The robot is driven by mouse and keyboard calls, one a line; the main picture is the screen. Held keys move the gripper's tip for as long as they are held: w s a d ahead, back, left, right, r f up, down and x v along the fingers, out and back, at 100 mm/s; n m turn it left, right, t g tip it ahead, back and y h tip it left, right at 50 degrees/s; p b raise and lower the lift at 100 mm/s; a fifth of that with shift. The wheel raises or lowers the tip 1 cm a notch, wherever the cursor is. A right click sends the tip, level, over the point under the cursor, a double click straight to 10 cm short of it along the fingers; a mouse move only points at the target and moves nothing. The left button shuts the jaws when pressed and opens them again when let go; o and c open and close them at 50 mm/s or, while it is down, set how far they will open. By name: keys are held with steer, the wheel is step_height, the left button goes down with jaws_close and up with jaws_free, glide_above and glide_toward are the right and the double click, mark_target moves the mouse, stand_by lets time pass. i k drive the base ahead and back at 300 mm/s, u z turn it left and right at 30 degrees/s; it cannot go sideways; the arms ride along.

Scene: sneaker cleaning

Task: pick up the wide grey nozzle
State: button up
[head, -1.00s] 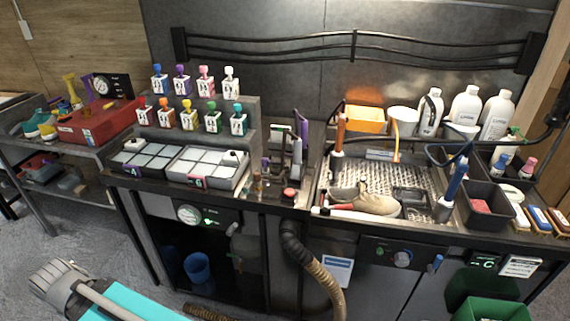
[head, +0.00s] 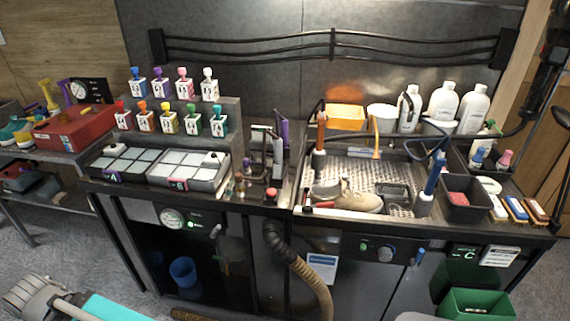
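A small group of upright tools stands in the middle of the bench, between the grey trays and the sink. A grey upright piece (head: 278,152) there may be the wide grey nozzle, but it is too small to tell. A purple piece (head: 284,136) stands right beside it. Nothing of mine is touching this group. I cannot make out my gripper in the head view, so its opening is not shown.
A ribbed hose (head: 312,280) hangs in front of the bench below the tools. A beige sneaker (head: 357,198) lies in the sink area to the right. Lidded grey trays (head: 186,186) lie to the left. A green bin (head: 477,304) stands at lower right.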

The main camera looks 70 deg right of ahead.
mark_target(279, 169)
steer(key=z, duration=0.05)
steer(key=k, duration=1.1)
steer(key=z, duration=2.5)
